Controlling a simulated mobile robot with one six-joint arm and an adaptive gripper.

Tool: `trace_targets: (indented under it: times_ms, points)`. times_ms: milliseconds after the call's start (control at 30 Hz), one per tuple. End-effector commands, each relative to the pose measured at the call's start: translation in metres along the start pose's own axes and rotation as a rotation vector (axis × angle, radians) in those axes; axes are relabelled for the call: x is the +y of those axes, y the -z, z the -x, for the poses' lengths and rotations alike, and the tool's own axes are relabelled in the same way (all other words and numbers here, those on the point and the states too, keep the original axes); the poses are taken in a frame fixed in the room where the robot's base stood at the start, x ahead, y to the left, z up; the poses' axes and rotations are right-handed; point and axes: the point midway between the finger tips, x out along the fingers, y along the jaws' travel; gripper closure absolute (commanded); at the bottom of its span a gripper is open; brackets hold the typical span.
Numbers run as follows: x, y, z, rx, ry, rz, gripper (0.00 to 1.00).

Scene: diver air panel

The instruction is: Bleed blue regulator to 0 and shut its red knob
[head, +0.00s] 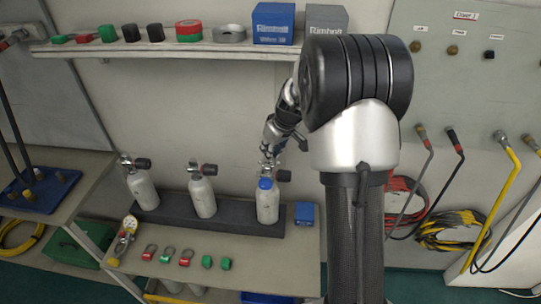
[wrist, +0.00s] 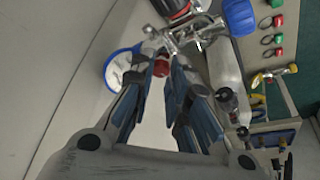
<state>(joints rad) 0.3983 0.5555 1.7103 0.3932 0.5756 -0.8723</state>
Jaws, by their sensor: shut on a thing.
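The blue-marked regulator sits on the right-hand white bottle (head: 267,205); its blue part (head: 265,183) also shows at the top of the wrist view (wrist: 239,15). A white gauge with a blue rim (wrist: 119,70) is left of my fingers in the wrist view. A small red knob (wrist: 161,67) shows between the fingertips of my gripper (wrist: 165,58). My gripper is shut on it, as far as I can tell; the fingers hide part of the contact. In the head view my gripper (head: 270,150) is just above the bottle's valve. The gauge reading is too small to tell.
Two more white bottles (head: 203,198) (head: 142,190) stand to the left in the dark rack (head: 235,222). Small red and green fittings (head: 186,257) and a yellow gauge piece (head: 123,246) lie on the bench in front. A loaded shelf (head: 120,48) is above. Hoses hang at right.

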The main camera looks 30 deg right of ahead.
Motion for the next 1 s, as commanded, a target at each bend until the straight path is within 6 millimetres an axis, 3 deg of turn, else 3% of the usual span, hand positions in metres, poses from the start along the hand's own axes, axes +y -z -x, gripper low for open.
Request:
trace_targets:
  times_ms: [467,500,800,1000]
  points:
    - [0.0003,-0.0002,0.0003,-0.001,0.005,0.013,1.00]
    - [0.0002,-0.0002,0.0002,-0.001,0.005,0.013,0.82]
    - [0.0002,-0.0002,0.0001,-0.001,0.005,0.012,0.63]
    - [0.0002,-0.0002,0.0001,-0.001,0.005,0.012,0.63]
